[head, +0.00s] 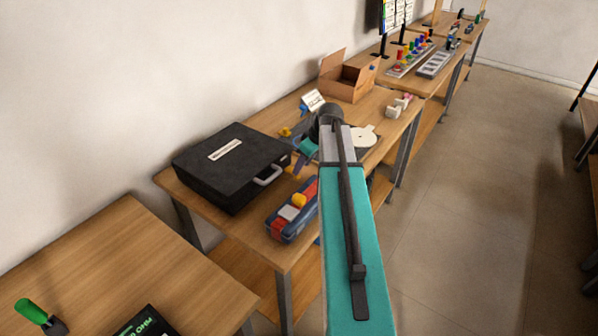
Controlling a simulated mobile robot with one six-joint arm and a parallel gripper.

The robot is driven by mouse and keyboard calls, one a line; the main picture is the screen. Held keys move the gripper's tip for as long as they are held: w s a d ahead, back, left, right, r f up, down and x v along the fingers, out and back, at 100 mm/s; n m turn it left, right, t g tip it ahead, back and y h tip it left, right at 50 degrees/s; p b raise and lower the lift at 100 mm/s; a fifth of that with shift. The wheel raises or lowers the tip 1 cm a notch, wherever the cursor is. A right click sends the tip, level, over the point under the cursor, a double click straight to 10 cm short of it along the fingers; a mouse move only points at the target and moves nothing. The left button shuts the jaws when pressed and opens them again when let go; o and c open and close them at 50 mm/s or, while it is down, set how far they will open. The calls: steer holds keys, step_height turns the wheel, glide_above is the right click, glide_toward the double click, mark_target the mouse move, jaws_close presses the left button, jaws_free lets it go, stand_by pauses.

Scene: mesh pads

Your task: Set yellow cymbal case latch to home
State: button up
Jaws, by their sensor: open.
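A black case (228,158) lies shut on the middle bench, with a white label on its lid and a pale handle (268,176) on its right-hand side. A small yellow part (293,172) shows by the case's right corner, close to my gripper; I cannot tell if it is the latch or how it is set. My teal arm reaches over the bench, and my gripper (299,162) is small and partly hidden at the case's right edge. It is open, and I see nothing held. Whether it touches the case is unclear.
A blue box (292,210) with red, white and yellow parts lies in front of the case. An open carton (347,78), a small white sign (312,101) and a white disc (362,137) are farther back. The near bench (110,245) is mostly clear. Floor is free at right.

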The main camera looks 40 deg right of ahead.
steer(key=shift+p+x, duration=0.55)
steer(key=shift+x, duration=2.1)
steer(key=c, duration=1)
